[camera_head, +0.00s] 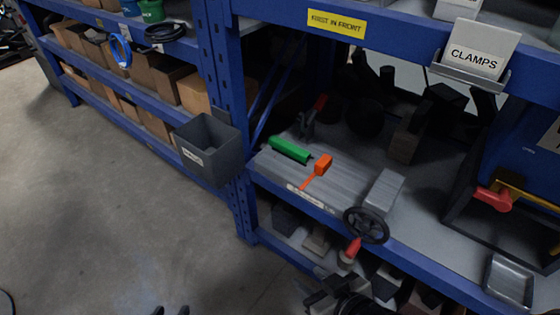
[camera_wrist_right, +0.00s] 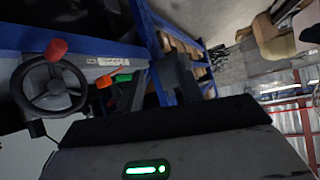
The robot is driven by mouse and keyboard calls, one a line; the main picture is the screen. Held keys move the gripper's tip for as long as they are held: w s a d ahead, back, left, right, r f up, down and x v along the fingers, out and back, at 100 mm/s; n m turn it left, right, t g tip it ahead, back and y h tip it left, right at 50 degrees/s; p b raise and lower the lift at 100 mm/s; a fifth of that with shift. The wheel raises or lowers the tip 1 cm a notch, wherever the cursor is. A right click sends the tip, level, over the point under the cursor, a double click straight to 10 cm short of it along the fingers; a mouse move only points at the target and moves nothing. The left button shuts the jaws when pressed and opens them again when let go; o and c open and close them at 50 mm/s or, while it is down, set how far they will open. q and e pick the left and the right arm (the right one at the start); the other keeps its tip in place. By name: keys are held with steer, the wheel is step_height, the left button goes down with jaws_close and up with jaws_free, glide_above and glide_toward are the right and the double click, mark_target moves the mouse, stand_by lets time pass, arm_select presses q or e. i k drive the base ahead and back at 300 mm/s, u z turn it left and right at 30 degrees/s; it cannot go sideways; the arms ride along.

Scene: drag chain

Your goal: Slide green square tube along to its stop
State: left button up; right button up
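The green square tube (camera_head: 290,150) lies on a grey slotted block (camera_head: 270,166) on the blue shelf's grey deck. An orange piece with a thin arm (camera_head: 322,165) sits just right of the tube. In the right wrist view the green tube (camera_wrist_right: 123,78) and the orange piece (camera_wrist_right: 106,79) show small beyond the handwheel. My left gripper (camera_head: 171,311) shows only as two dark tips, apart and empty, at the bottom edge. My right gripper (camera_head: 322,291) is dark, below the shelf front and away from the tube; its fingers are hard to make out.
A black handwheel with a red knob (camera_head: 366,226) juts from the shelf front between my right gripper and the tube. A grey bin (camera_head: 208,148) hangs on the post. A metal tray (camera_head: 509,282) lies at right. Floor at left is clear.

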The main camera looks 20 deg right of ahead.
mark_target(300, 155)
steer(key=u, duration=0.95)
steer(key=i, duration=1)
steer(key=z, duration=4.25)
steer(key=k, duration=0.5)
steer(key=u, duration=1)
steer(key=i, duration=0.5)
steer(key=u, duration=0.1)
